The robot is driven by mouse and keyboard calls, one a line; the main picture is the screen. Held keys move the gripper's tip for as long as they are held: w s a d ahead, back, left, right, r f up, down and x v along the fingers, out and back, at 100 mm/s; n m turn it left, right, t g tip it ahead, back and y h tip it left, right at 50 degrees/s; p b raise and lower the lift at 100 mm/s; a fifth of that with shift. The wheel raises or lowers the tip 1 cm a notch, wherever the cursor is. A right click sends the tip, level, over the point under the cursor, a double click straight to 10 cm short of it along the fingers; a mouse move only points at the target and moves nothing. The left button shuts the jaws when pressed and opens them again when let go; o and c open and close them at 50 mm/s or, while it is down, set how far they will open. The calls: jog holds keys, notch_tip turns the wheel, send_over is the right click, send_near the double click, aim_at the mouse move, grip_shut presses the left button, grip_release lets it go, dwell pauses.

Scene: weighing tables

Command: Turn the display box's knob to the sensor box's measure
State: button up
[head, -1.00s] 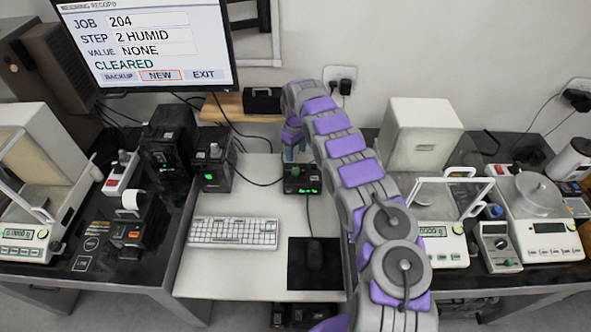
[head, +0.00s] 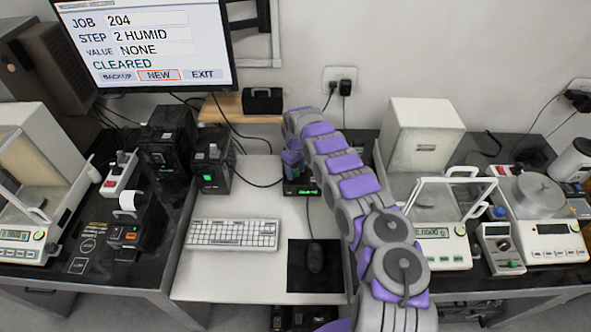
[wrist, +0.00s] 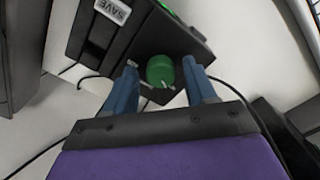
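The black display box (head: 300,188) with green lit characters stands on the white middle table, behind the mouse. I cannot read its value. In the wrist view its green knob (wrist: 160,70) shows with a pale pointer mark, near a SAVE label (wrist: 113,10). My gripper (wrist: 160,65) is open, with one blue finger on each side of the knob; whether they touch it is unclear. In the head view my gripper (head: 291,163) is low over the box and partly hides it. I cannot make out for certain which box is the sensor box.
A monitor (head: 145,45) reads JOB 204, STEP 2 HUMID, VALUE NONE, CLEARED. A black box with a green light (head: 212,160) stands left of the display box. A keyboard (head: 232,234) and mouse (head: 315,258) lie in front. Balances stand on both sides; cables cross the white table.

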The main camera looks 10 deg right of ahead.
jog(key=c, duration=0.9)
jog(key=shift+c, duration=0.2)
jog(key=shift+a+r+m+p, duration=0.1)
jog(key=shift+r+m+p, duration=0.05)
jog(key=shift+m+p, duration=0.45)
jog(key=m+p, duration=0.1)
jog(key=m, duration=0.2)
jog(key=shift+m, duration=0.3)
jog(key=m+p, duration=0.1)
jog(key=m, duration=0.2)
jog(key=shift+m+p, duration=0.3)
jog(key=shift+m, duration=1.6)
